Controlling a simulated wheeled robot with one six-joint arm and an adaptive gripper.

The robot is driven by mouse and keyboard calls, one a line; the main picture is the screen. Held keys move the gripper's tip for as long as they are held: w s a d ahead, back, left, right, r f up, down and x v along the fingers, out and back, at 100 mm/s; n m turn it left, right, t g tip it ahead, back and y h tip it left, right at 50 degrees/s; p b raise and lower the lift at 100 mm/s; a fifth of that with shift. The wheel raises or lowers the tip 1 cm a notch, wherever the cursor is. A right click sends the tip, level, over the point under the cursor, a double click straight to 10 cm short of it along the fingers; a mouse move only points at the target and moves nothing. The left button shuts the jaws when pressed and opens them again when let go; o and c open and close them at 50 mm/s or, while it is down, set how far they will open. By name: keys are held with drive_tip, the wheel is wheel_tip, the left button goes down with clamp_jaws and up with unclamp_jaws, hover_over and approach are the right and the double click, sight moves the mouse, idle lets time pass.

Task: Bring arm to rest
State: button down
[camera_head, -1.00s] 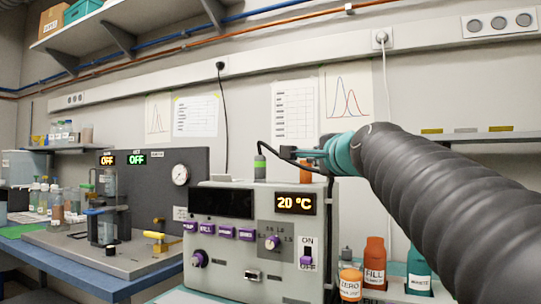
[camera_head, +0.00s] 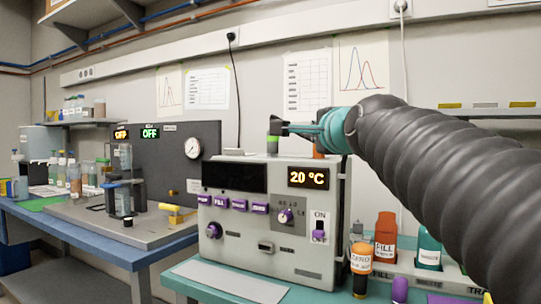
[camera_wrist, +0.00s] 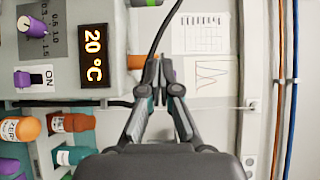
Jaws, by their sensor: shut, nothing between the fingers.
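My arm, dark and ribbed, reaches in from the right edge of the head view. My gripper (camera_head: 278,128) points left just in front of or above the top of a grey control box (camera_head: 230,215). Its exact distance from the box cannot be told. In the wrist view the fingers of my gripper (camera_wrist: 159,70) converge, with their tips close together and nothing held. A green-capped part (camera_head: 272,145) on the box top shows by the fingertips. The lit "20 °C" display (camera_head: 308,178) sits below the fingers, and also shows in the wrist view (camera_wrist: 92,54).
An orange ZERO bottle (camera_head: 361,260), an orange-red FILL bottle (camera_head: 385,238) and a teal WASTE bottle (camera_head: 428,248) stand right of the box, below my arm. A bench with a gauge panel (camera_head: 185,135) is at left. A black cable hangs on the wall behind.

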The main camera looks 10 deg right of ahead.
drive_tip(key=s+f+n+g, duration=0.3)
drive_tip(key=f+n+g, duration=0.55)
drive_tip(key=f, duration=1.25)
drive_tip(key=s+f+n+g, duration=0.2)
drive_tip(key=s+f+n, duration=0.2)
drive_tip(key=s+f, duration=0.6)
drive_tip(key=s+f+n+g+h, duration=0.1)
drive_tip(key=s+f+n, duration=0.4)
drive_tip(key=s+f, duration=0.5)
wheel_tip(320, 180, down, 4)
drive_tip(key=shift+d+f+g, duration=0.2)
drive_tip(key=shift+g, duration=0.25)
drive_tip(key=shift+s, duration=0.1)
drive_tip(key=shift+s, duration=0.1)
